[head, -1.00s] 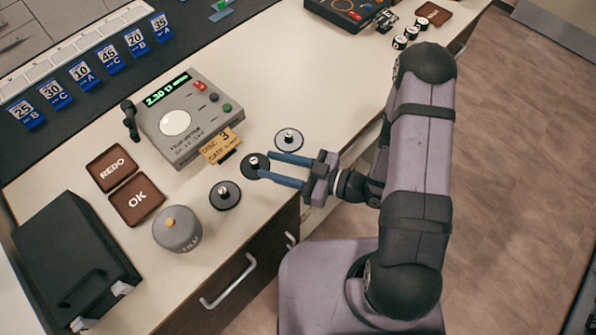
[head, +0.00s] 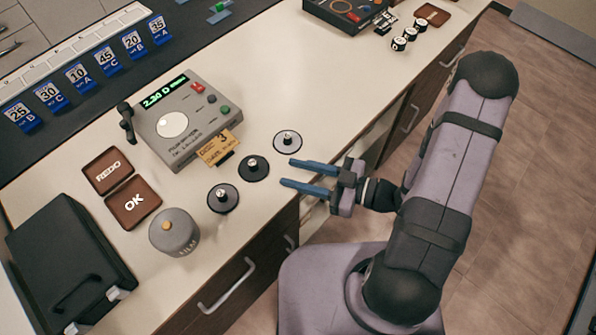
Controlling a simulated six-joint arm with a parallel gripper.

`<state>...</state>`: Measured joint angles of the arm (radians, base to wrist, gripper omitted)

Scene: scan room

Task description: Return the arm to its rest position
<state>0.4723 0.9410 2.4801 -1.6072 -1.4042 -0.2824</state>
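My gripper (head: 287,172) is at the front edge of the white counter (head: 320,100), its two blue fingers spread apart with nothing between them. My arm reaches up from its base at the lower right and folds down to the gripper. The fingertips point left. Several small round discs with central knobs lie just beyond the fingertips: a light one (head: 287,141), a black one (head: 254,168) and another black one (head: 223,197). The fingers appear apart from all of them.
A grey densitometer-like device (head: 190,120) with a green display and a yellow card (head: 220,148) stands behind the discs. A film canister (head: 174,232), OK tray (head: 134,203), REDO tray (head: 108,171) and black case (head: 66,265) are at left. Open floor lies right.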

